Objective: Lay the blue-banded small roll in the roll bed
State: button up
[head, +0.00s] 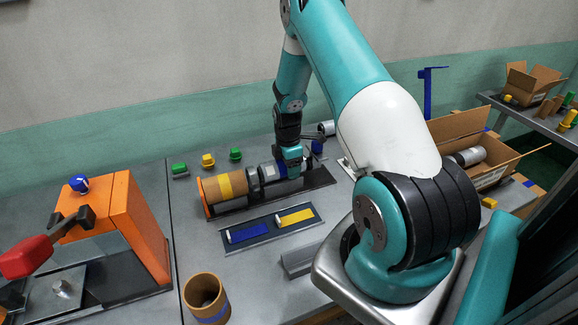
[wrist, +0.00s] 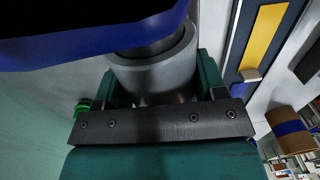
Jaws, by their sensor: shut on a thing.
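My gripper (head: 289,162) is over the right part of a long dark roll bed (head: 243,212). It is shut on a grey cylindrical roll, the blue-banded small roll (wrist: 155,75), which lies between the green jaws in the wrist view. Blue shows beside my gripper in the head view, and a large blue shape crosses the top left of the wrist view. The roll lies in line with the bed, low over it; I cannot tell whether it touches. My fingers hide part of the held roll.
A panel with blue and yellow strips (head: 272,228) lies in front of the bed. An orange machine (head: 136,225) with a red handle stands left. A blue-banded brown tube (head: 207,298) stands at front. Green and yellow knobs (head: 208,160) are behind. An open carton (head: 470,128) is right.

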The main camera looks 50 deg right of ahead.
jog(key=o, duration=1.1)
jog(key=shift+s+a+f, duration=0.2)
jog(key=shift+a+f, duration=0.05)
jog(key=shift+f, duration=0.25)
jog(key=shift+s+a+f, duration=0.2)
jog(key=shift+a+f, duration=0.05)
jog(key=shift+f, duration=0.2)
jog(key=r+b, duration=0.1)
jog(key=r, duration=0.5)
jog(key=w+r+b, duration=0.1)
jog(key=r, duration=0.6)
jog(key=d+r+b, duration=0.1)
jog(key=r, duration=0.5)
jog(key=shift+w+r+b, duration=0.15)
jog(key=shift+w+b, duration=0.1)
jog(key=shift+b, duration=0.05)
